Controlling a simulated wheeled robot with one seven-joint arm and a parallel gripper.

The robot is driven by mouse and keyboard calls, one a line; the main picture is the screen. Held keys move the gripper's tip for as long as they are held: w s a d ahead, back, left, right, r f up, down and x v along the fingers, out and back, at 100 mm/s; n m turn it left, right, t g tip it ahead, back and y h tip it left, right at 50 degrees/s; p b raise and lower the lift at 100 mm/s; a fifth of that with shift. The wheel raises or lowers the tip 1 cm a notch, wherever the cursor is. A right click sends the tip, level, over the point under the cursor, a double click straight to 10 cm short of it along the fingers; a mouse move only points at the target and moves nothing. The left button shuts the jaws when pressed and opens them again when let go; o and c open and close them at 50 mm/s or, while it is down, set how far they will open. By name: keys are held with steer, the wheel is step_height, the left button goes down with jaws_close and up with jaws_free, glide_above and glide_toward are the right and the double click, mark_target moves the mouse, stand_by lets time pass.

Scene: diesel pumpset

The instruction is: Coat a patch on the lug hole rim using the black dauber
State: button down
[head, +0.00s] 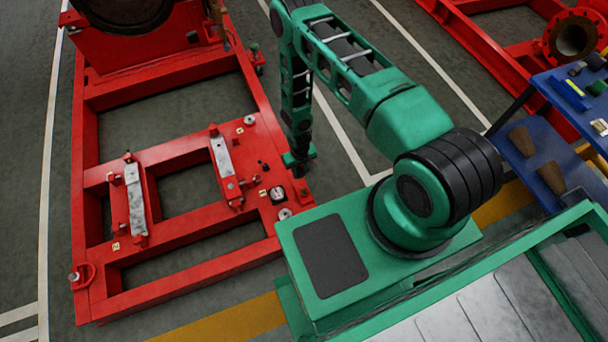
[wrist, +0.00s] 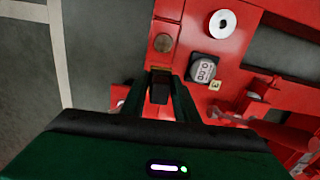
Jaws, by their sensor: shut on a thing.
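My gripper (wrist: 161,96) reaches forward in the wrist view, its two dark green fingers closed on the black dauber (wrist: 159,86). The dauber shows as a small black block between the fingertips. Just beyond it is a narrow red lug (wrist: 166,14) with a round brownish spot (wrist: 163,42), which looks like its hole; the dauber appears apart from it, but the gap is hard to judge. In the head view my gripper (head: 297,161) hangs at the right edge of the red skid frame (head: 185,243); the dauber cannot be made out there.
A square gauge (wrist: 202,70) and a white ring (wrist: 222,23) sit on the red plate beside the lug. Two grey mounting bars (head: 136,202) stand on the frame. A blue table (head: 548,172) with tools is at the right.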

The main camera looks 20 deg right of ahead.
steer(key=w, duration=0.9)
stand_by(0.3)
